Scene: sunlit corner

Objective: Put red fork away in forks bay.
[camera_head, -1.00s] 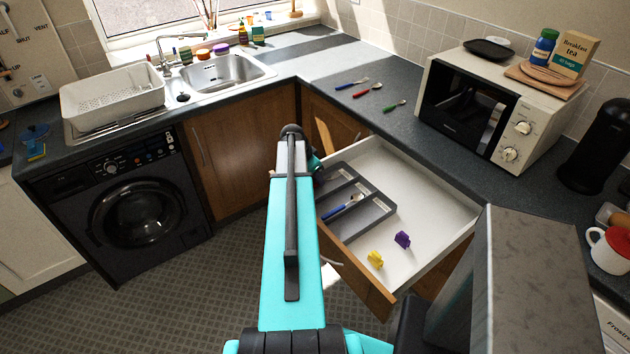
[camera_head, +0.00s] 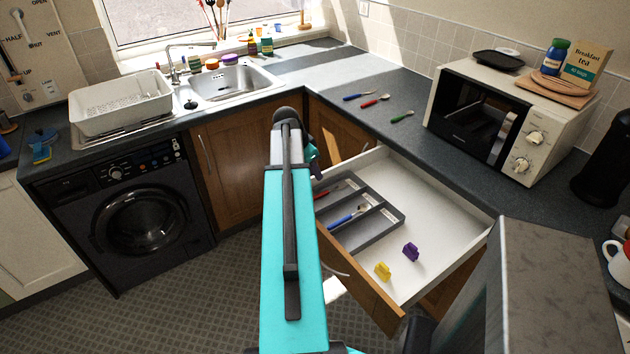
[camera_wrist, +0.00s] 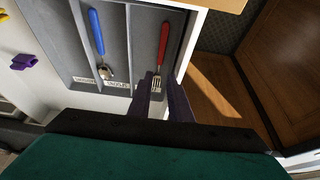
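The red fork (camera_wrist: 163,45) lies in the outer bay of the grey cutlery tray (camera_wrist: 129,42), at the right in the wrist view. Its red handle also shows in the head view (camera_head: 345,189). My gripper (camera_wrist: 161,92) is open, its two dark fingers apart on either side of the tines. I cannot tell whether they touch the fork. In the head view my gripper (camera_head: 312,157) is partly hidden by my arm. A blue-handled spoon (camera_wrist: 96,32) lies in another bay. Small bay labels (camera_wrist: 117,85) show but are too small to read.
The drawer (camera_head: 440,208) is open. Purple (camera_head: 410,252) and yellow (camera_head: 383,271) pieces lie in it beside the tray.

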